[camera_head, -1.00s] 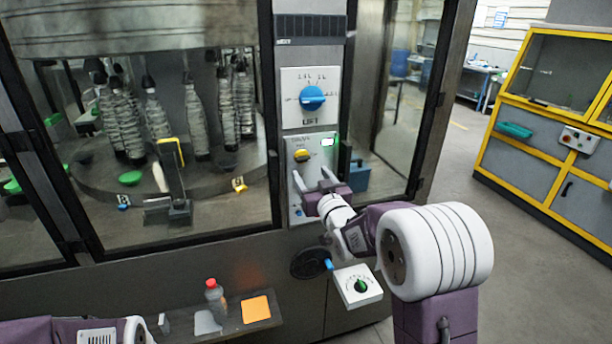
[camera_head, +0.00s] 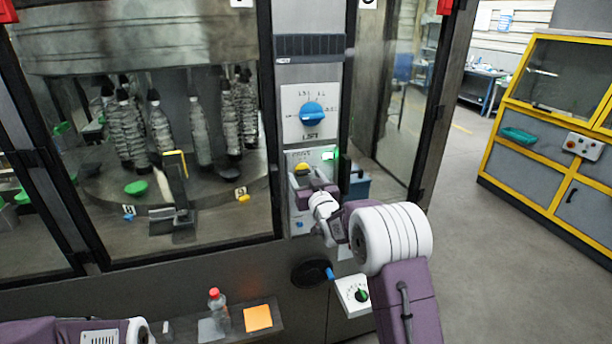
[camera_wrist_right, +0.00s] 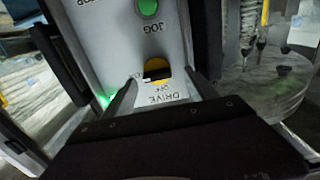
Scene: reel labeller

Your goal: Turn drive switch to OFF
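The drive switch is a yellow knob (camera_head: 301,168) on the light panel below the blue knob. In the right wrist view the knob (camera_wrist_right: 158,67) appears upside down with a dark bar across it, next to the printed words DRIVE and OFF. My right gripper (camera_head: 303,180) is in front of the panel, just below the knob. In the wrist view its two fingers (camera_wrist_right: 163,88) are spread, one on each side of the knob, and nothing is between them that I can see gripped. Whether they touch the panel is unclear. My left gripper is out of view; only part of that arm shows at lower left.
A green JOG button (camera_wrist_right: 148,8) is near the drive knob. Open floor is at right.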

